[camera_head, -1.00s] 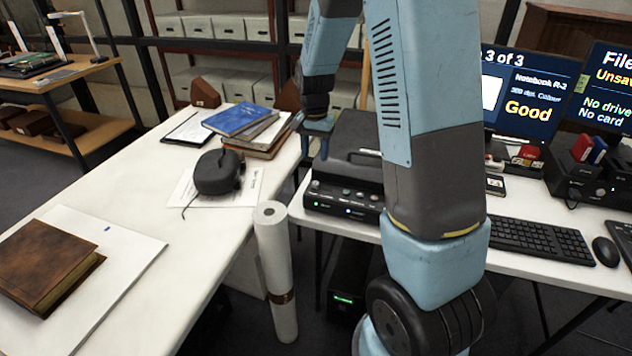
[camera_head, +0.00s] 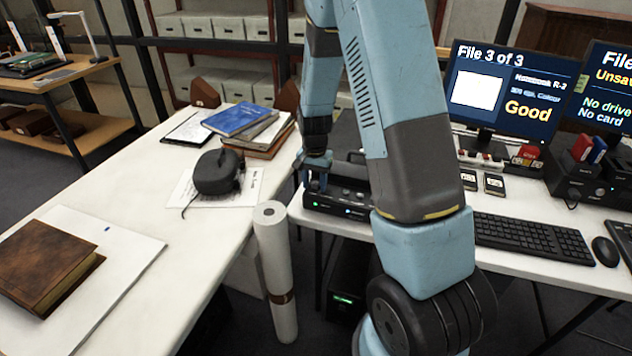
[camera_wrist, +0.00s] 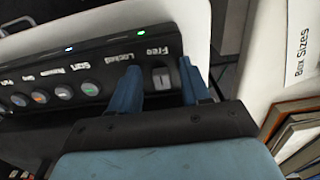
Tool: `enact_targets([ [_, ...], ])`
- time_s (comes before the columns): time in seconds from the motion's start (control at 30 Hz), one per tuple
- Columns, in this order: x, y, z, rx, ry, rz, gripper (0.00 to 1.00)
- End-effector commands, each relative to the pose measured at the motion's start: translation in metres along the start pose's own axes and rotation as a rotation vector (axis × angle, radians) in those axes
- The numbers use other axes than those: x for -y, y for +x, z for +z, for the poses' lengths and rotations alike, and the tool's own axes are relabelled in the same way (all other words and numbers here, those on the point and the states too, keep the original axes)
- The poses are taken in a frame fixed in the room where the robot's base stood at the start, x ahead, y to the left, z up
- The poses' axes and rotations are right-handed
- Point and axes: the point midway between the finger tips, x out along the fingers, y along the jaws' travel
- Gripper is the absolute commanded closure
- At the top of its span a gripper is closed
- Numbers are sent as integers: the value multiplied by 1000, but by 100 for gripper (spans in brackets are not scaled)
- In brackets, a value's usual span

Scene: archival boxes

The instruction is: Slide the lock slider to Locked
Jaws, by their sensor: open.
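The lock slider (camera_wrist: 161,76) is a small light grey knob in a dark slot on the black control panel (camera_wrist: 75,85), in the wrist view. It sits near the "Free" label, with the "Locked" label to the left. My gripper (camera_wrist: 159,66) is open, its two blue fingers on either side of the slider, one left and one right. I cannot tell whether either finger touches it. In the head view my gripper (camera_head: 318,170) is low over the left end of the black device (camera_head: 345,203), and the slider is not discernible there.
Several round buttons (camera_wrist: 63,92) line the panel left of the slider. A pile of books (camera_head: 250,130) lies on the white table to the left. A paper roll (camera_head: 273,265) stands in front of the gap between tables. A keyboard (camera_head: 530,238) lies to the right.

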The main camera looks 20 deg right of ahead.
Motion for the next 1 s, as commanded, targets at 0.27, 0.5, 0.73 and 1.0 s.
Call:
enact_targets([
  [0.27, 0, 0, 0, 0, 0, 0, 69],
  [0.5, 0, 0, 0, 0, -1, 0, 92],
  [0.73, 0, 0, 0, 0, -1, 0, 100],
  [1.0, 0, 0, 0, 0, -1, 0, 100],
])
